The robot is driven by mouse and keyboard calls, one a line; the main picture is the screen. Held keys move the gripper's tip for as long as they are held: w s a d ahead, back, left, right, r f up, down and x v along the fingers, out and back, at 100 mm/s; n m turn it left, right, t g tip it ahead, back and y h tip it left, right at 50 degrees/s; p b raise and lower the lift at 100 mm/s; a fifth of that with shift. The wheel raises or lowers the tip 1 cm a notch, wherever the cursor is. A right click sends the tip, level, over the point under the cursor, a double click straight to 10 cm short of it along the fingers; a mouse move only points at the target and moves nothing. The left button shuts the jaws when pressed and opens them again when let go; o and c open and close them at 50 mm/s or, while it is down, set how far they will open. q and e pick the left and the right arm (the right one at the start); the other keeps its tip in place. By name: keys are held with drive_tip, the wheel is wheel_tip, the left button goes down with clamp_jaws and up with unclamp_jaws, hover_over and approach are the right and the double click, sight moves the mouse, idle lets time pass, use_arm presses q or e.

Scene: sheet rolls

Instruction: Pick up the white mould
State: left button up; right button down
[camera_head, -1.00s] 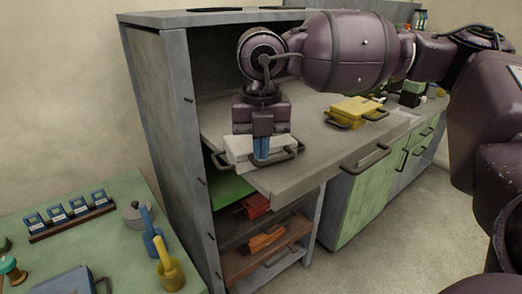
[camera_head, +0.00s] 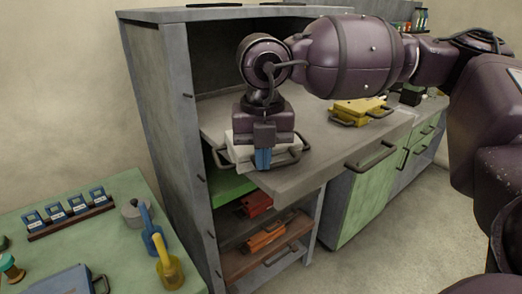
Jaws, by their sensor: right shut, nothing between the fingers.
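The white mould (camera_head: 241,153) lies flat on the pulled-out grey shelf (camera_head: 290,182) of the cabinet, with dark handles on its sides. My right gripper (camera_head: 263,160) comes down over it from above, its blue fingers shut at the mould's front side, by the front handle. The gripper body hides much of the mould's top. I cannot tell whether the fingers touch the mould. My left gripper is not in view.
A yellow mould (camera_head: 357,111) lies further right on the worktop. A green table (camera_head: 110,240) at lower left holds several tools. The shelf between the white and yellow moulds is clear.

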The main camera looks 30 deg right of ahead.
drive_tip(key=shift+r+p, duration=0.3)
drive_tip(key=shift+r, duration=0.4)
drive_tip(key=shift+w, duration=0.15)
